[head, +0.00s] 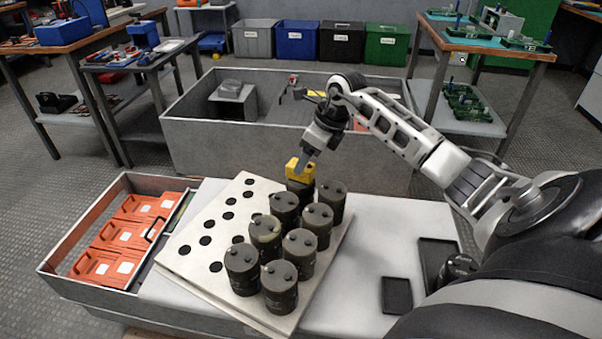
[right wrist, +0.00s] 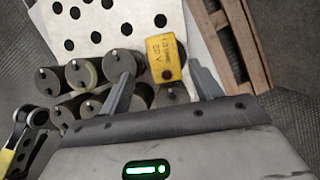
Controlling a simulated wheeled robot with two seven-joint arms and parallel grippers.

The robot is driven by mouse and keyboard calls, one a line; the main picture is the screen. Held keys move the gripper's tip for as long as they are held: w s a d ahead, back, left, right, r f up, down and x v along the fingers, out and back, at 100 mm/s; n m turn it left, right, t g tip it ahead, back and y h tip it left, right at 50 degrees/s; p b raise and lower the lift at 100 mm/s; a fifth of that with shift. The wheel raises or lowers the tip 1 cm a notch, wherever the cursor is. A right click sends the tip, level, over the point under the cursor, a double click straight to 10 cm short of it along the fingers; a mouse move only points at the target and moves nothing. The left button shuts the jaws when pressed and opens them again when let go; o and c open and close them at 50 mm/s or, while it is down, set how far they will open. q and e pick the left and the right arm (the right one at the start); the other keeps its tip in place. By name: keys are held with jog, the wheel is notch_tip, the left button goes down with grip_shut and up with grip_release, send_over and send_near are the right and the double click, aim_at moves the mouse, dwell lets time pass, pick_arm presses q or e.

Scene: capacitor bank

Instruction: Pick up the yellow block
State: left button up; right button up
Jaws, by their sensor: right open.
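The yellow block (head: 300,169) sits on top of a dark capacitor can at the back of the group on the perforated plate. My right gripper (head: 307,158) is right above and beside it in the head view. In the right wrist view the yellow block (right wrist: 164,58) shows dark printed lettering and lies between and beyond the two fingertips (right wrist: 163,82). The jaws are open, with nothing held. I cannot tell if a finger touches the block. My left gripper is not in view.
Several dark capacitors (head: 264,233) stand close beside the block on the light perforated plate (head: 193,259). A grey bin (head: 185,136) stands behind. An open case with orange units (head: 124,236) is at left. Black trays (head: 396,294) lie at right.

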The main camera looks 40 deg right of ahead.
jog(key=x, duration=0.2)
jog(key=b+x, duration=0.1)
jog(key=x, duration=0.1)
jog(key=shift+w+d+f, duration=0.15)
jog(key=shift+w+f, duration=0.1)
jog(key=shift+w, duration=0.15)
jog(key=shift+w+f+b, duration=0.15)
jog(key=shift+f+b, duration=0.1)
jog(key=shift+b, duration=0.05)
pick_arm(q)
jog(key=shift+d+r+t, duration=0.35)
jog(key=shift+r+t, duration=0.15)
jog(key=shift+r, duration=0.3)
pick_arm(e)
jog(key=c, duration=1)
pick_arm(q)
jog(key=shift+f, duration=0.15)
pick_arm(e)
jog(key=shift+c, duration=1.2)
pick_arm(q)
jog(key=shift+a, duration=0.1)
pick_arm(e)
jog(key=shift+r, duration=0.1)
